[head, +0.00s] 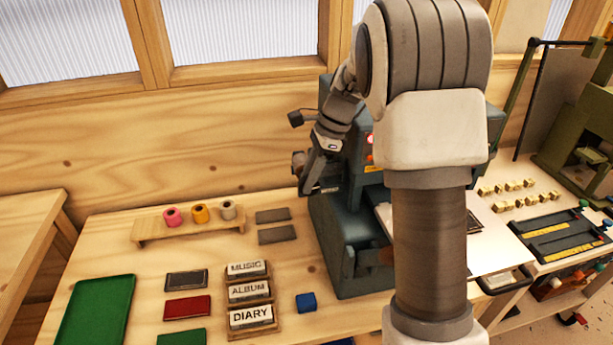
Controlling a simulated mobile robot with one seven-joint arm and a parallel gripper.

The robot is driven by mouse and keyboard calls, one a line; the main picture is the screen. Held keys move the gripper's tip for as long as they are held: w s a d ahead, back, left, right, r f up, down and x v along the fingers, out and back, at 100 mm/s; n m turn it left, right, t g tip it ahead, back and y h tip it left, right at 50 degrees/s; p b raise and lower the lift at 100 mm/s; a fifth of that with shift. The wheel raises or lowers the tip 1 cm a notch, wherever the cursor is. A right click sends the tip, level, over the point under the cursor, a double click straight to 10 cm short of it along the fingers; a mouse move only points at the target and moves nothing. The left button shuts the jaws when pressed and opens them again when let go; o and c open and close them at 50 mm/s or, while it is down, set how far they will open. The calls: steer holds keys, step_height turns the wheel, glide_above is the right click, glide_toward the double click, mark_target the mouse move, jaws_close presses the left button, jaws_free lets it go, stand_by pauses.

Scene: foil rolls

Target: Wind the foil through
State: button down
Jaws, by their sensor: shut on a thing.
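The foil press (345,235) is a dark grey-green machine standing on the bench, partly hidden behind my arm. My gripper (307,180) is at the upper left side of the press, pointing down. It is shut on a small knob (298,160) there, though the fingertips are small and the contact is partly hidden. Three foil rolls, pink (172,217), gold (200,213) and pale tan (228,210), stand on a low wooden rack (153,237) to the left. Any foil inside the press is hidden from this view.
A black-ended lever (296,118) sticks out left, above my gripper. Label blocks (248,290), coloured covers (187,307), a blue block (306,302) and a green mat (97,312) lie in front. A green press (585,150) stands far right. Bench between rack and covers is clear.

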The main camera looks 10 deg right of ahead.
stand_by(0.4)
steer(key=c, duration=0.6)
jaws_free()
steer(key=shift+c, duration=0.2)
steer(key=shift+d, duration=0.1)
steer(key=v, duration=1.7)
steer(key=shift+d+p, duration=0.3)
steer(key=shift+p, duration=0.15)
